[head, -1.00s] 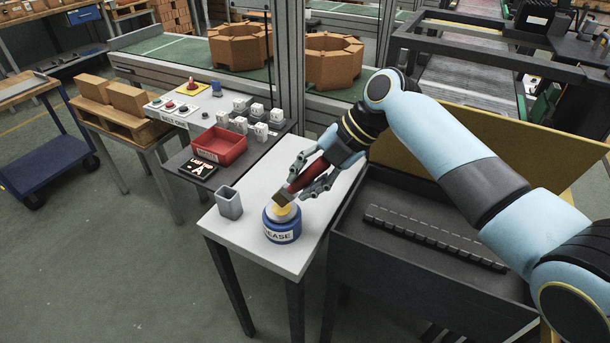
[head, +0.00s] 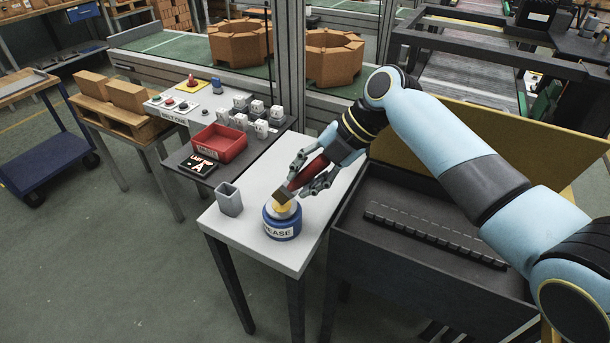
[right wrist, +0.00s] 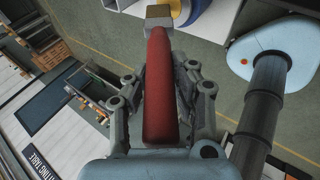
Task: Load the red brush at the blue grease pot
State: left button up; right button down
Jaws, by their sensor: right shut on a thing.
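The blue grease pot (head: 282,228) stands upright on the small white table (head: 240,258), with yellow grease showing at its top. My right gripper (head: 305,180) is shut on the red brush (head: 308,173) and holds it tilted, head down, at the pot's mouth. The brush's brown head hides part of the grease; I cannot tell how deep it sits. In the right wrist view the red handle (right wrist: 160,90) lies between the fingers, with the head beside the pot's blue and yellow edge (right wrist: 205,12). My left gripper is not in view.
A grey square cup (head: 229,201) stands left of the pot. A dark open bin (head: 420,285) adjoins the table on the right. Behind are a red tray (head: 219,146) and several white blocks (head: 262,129). The table's front is clear.

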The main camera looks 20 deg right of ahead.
jog(key=shift+f+b, duration=0.65)
jog(key=shift+f, duration=0.05)
dwell(1.5)
notch_tip(320, 180, up, 7)
jog(key=p, duration=0.5)
jog(key=shift+r, duration=0.1)
dwell(0.7)
